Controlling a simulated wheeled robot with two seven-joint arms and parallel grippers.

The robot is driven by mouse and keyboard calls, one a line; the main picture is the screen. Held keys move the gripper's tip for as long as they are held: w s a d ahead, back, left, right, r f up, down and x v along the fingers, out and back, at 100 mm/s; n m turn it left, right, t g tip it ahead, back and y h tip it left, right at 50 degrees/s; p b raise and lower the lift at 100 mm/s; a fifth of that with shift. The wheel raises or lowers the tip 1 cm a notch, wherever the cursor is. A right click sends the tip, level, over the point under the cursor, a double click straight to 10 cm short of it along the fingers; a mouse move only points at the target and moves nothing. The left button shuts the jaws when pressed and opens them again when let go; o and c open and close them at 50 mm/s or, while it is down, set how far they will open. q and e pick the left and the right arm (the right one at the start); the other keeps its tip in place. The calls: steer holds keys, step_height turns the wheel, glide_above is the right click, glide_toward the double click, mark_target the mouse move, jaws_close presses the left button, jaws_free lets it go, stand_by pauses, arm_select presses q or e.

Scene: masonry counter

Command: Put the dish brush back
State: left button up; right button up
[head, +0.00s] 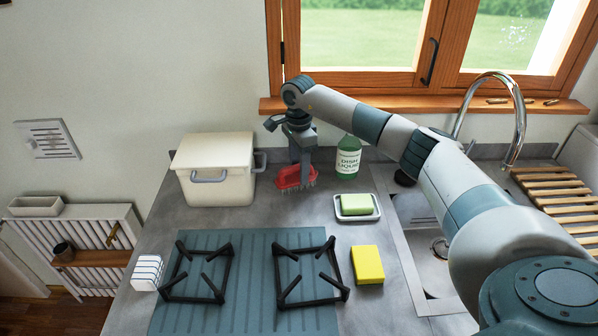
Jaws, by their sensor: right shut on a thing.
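My right gripper (300,160) is at the back of the counter, pointing down, shut on the red dish brush (288,178). The brush has a red body with pale bristles on its underside. It is between the white lidded box and the green dish liquid bottle (348,158). I cannot tell whether the bristles touch the counter. The fingers hide part of the brush. My left gripper is not in view.
A white lidded box (214,165) stands left of the brush. A green sponge (355,204) lies on a small dish, with a yellow sponge (367,264) in front. Black hob grates (305,283) fill the front middle. The sink (418,215) and wooden rack (556,195) are right.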

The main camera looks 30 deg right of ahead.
mark_target(297, 176)
steer(key=shift+f+p, duration=0.35)
steer(key=shift+f, duration=0.25)
steer(key=shift+w+f+p, duration=0.1)
steer(key=shift+f+p, duration=0.05)
steer(key=shift+p, duration=0.15)
steer(key=shift+w+f, duration=0.1)
steer(key=shift+f, duration=0.1)
steer(key=shift+d+f, duration=0.1)
steer(key=shift+f, duration=0.05)
steer(key=shift+f, duration=0.15)
steer(key=o, duration=1)
